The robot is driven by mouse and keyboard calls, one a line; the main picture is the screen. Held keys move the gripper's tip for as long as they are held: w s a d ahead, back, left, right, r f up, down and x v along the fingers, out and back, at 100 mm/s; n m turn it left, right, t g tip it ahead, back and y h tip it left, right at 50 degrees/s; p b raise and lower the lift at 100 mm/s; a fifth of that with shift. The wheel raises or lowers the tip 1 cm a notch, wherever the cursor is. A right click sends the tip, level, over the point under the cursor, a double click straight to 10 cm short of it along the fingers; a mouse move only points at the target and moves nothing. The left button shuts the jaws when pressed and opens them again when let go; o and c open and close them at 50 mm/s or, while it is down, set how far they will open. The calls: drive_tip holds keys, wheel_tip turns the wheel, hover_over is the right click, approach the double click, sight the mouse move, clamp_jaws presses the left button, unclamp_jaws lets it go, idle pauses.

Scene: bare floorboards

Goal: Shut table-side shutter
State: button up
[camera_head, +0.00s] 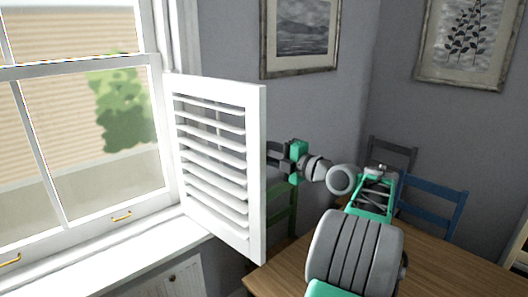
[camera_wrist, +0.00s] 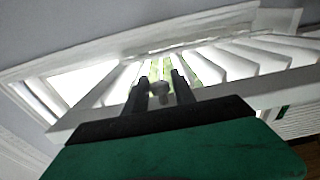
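The white louvred shutter (camera_head: 256,170) is hinged at the right side of the window frame and stands swung open into the room. My gripper (camera_head: 273,153) is just right of the shutter's free edge, on the side away from the window; its tips look partly hidden by that edge. In the wrist view, the shutter's slats (camera_wrist: 235,62) spread ahead of my gripper (camera_wrist: 161,82). Its two dark fingers are apart, with a small grey rounded piece between them. I cannot tell whether the fingers touch the shutter.
The window (camera_head: 90,140) and its white sill (camera_head: 130,255) are at the left. A wooden table (camera_head: 290,270) stands below my arm at the right, with a blue chair (camera_head: 432,190) and a green chair (camera_head: 283,205) beside it. Framed pictures hang on the grey walls.

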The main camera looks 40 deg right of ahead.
clamp_jaws()
drive_tip(key=shift+a, duration=0.1)
idle(1.0)
